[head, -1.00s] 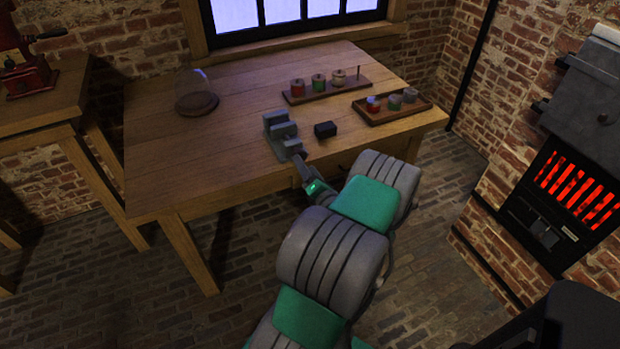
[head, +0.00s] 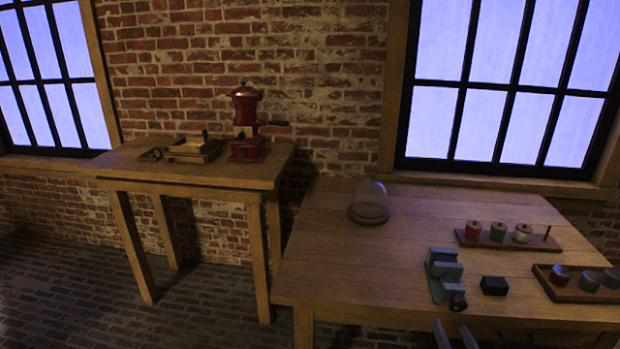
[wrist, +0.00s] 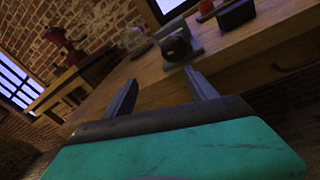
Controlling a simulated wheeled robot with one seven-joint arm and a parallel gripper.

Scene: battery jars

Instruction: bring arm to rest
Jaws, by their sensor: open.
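My gripper (head: 455,334) shows at the bottom edge of the head view, with only its two fingers in sight. It is in front of the workbench (head: 330,260), near its front edge. In the wrist view my gripper (wrist: 160,77) is open, the fingers are apart and nothing is between them. The blue-grey vise (head: 443,270) stands on the bench beyond the fingers and also shows in the wrist view (wrist: 178,48). The rest of my arm is out of the head view.
A black block (head: 494,286) sits right of the vise. Behind is a rack (head: 483,240) of jars with a bare peg; a tray (head: 545,283) with jars is at right. A glass dome (head: 369,200) stands farther back. A side table (head: 130,166) holds a red grinder (head: 246,125).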

